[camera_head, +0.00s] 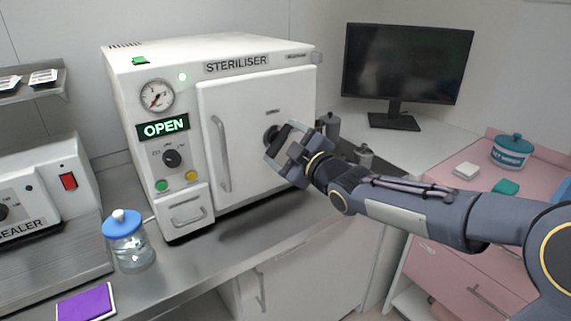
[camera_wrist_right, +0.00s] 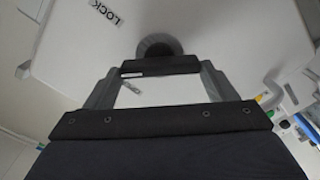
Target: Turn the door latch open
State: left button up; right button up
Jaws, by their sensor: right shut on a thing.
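The steriliser (camera_head: 210,110) stands on the metal counter with its white door (camera_head: 240,105) flush in the front. The dark door latch (camera_head: 272,133) is at the door's right side, partly hidden by my right gripper (camera_head: 284,146). In the right wrist view, the latch's round hub (camera_wrist_right: 158,45) shows on the white door, with its dark bar (camera_wrist_right: 160,66) lying across between my fingertips. My right gripper is shut on this bar. A LOCK label (camera_wrist_right: 104,12) is on the door near the hub; another label is mostly hidden. My left gripper is not in view.
The steriliser's display (camera_head: 164,127) reads OPEN in green. A vertical door handle (camera_head: 221,152) is left of the latch. Metal canisters (camera_head: 364,155) stand close beside my right wrist. A monitor (camera_head: 406,62) is behind, and a blue-lidded jar (camera_head: 129,245) is at front left.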

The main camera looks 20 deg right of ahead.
jog(key=n+b, duration=0.3)
jog(key=shift+f+n+b, duration=0.3)
jog(key=shift+n+b, duration=0.9)
jog(key=shift+n, duration=0.4)
jog(key=shift+a+r+n+b, duration=0.1)
jog(key=shift+n+b, duration=0.45)
jog(key=shift+n, duration=0.55)
jog(key=o, duration=1)
jog(key=shift+s, duration=0.1)
jog(key=p+v, duration=0.1)
jog(key=v, duration=0.6)
jog(key=shift+s+p, duration=0.3)
jog(key=shift+p, duration=0.1)
